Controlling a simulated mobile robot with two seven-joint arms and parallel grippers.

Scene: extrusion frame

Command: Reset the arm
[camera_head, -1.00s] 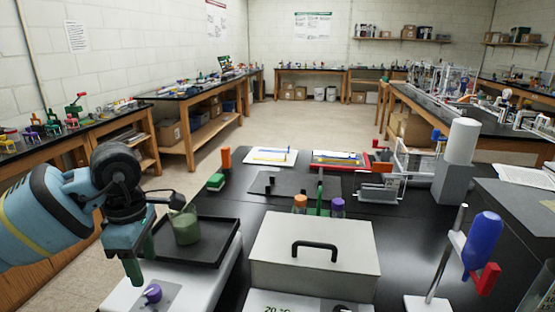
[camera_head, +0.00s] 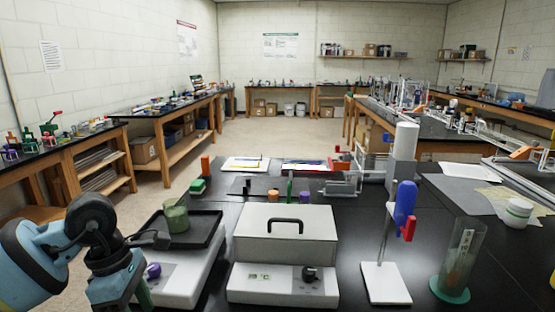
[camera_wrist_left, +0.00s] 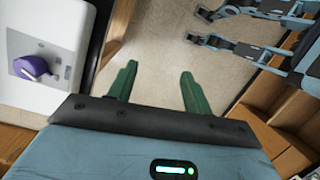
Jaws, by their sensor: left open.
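My left gripper (camera_head: 142,298) is at the lower left of the head view, in front of a white device (camera_head: 185,275) with a purple knob (camera_head: 153,271). Its lower part is cut off by the picture edge. In the left wrist view my left gripper (camera_wrist_left: 158,75) has its two green fingers spread apart. Nothing is between them, and the floor shows past them. The white device with its purple knob (camera_wrist_left: 34,67) stands to their left in that view.
A beaker of green liquid (camera_head: 177,218) stands on the device's black tray (camera_head: 205,232), near my left wrist. A white box device (camera_head: 285,246) stands to the right. A stand (camera_head: 386,284) and a glass cylinder (camera_head: 460,255) are further right.

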